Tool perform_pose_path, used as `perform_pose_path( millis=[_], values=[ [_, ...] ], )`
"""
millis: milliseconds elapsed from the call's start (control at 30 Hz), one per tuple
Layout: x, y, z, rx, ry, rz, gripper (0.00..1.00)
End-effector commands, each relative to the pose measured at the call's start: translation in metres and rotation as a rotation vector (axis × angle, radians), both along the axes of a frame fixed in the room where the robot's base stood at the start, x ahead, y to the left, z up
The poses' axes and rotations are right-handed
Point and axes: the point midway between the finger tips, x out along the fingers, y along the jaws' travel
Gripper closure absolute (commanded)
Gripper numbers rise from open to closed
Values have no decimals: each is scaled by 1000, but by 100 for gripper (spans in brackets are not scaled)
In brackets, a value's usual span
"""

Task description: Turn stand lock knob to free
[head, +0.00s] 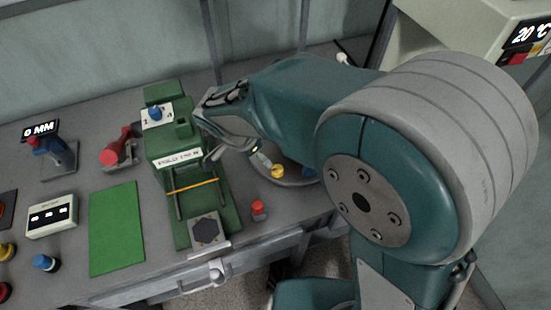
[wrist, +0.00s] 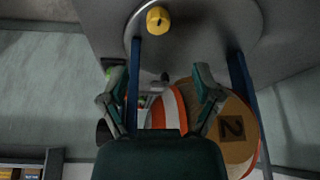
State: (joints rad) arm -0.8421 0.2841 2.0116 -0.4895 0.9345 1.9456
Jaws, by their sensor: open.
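A yellow knob (wrist: 158,20) sits on a round grey plate (wrist: 205,22) at the top of the wrist view. In the head view a yellow piece (head: 278,171) shows on a round base beside my gripper (head: 222,152). No readable label marks either as the stand lock knob. In the wrist view my gripper (wrist: 160,92) has its two fingers spread, with the yellow knob beyond them and apart. Blue posts (wrist: 133,75) stand at the plate. My arm hides much of the stand.
A green press (head: 165,150) with a blue knob (head: 155,112) stands left of my gripper. A red button (head: 259,207) is near the table's front edge. A green mat (head: 117,225), a red-handled tool (head: 112,152) and a switch box (head: 51,215) lie further left.

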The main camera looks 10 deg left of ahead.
Motion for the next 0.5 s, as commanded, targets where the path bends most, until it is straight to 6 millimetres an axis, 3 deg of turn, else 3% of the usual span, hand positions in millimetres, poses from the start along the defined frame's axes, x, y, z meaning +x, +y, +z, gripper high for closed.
perform_pose_path(
  millis=[167,500],
  values=[
    [2,-3,-11,-1,-5,-10,18],
    [18,-17,-69,-5,-1,-11,18]
  ],
)
